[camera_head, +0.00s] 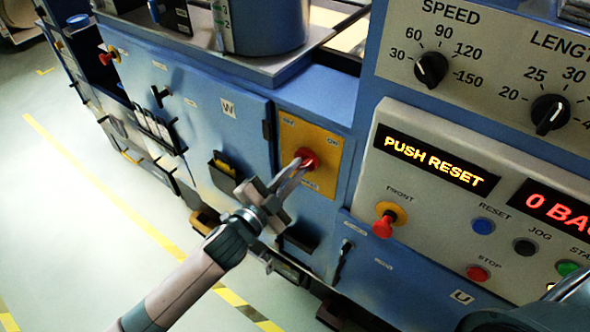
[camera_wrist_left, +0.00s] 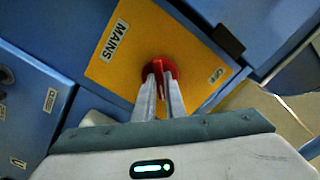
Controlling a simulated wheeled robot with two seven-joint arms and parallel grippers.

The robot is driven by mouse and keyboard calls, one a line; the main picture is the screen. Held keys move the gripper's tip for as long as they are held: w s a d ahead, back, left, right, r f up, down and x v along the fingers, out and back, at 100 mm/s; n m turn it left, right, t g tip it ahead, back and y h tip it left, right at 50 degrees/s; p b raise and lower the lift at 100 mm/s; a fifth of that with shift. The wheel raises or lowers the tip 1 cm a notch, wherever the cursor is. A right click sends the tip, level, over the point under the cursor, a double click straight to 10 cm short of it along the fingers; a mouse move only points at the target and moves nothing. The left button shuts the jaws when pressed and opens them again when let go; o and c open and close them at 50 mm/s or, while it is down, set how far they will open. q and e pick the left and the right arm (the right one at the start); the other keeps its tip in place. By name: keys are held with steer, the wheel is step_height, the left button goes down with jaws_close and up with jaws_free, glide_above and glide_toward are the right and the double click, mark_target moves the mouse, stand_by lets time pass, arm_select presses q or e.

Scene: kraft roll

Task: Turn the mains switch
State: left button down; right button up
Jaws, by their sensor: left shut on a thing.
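The mains switch is a red rotary knob (camera_head: 308,158) on a yellow plate (camera_head: 328,181) on the blue cabinet front. Small "OFF" and "ON" labels sit near the plate's upper corners. My left gripper (camera_head: 299,166) reaches it from the lower left, its fingers shut on the knob. In the left wrist view the two fingertips (camera_wrist_left: 161,84) lie either side of the raised grip of the red knob (camera_wrist_left: 158,64), beside the word "MAINS" on the yellow plate (camera_wrist_left: 122,68). The fingers hide part of the knob, and I cannot read its pointing direction. My right gripper does not show.
To the right, a control panel (camera_head: 440,222) has a red front knob (camera_head: 384,226), a blue reset button (camera_head: 483,225) and a display (camera_head: 436,161) reading "PUSH RESET". A small black holder (camera_head: 224,172) juts from the cabinet left of the plate. Open floor (camera_head: 95,235) lies left.

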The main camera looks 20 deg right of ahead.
arm_select(q)
steer(key=c, duration=1.8)
jaws_free()
steer(key=shift+b+v, duration=2.45)
steer(key=shift+v, duration=6.3)
steer(key=shift+w+f, duration=0.1)
steer(key=shift+f, duration=0.05)
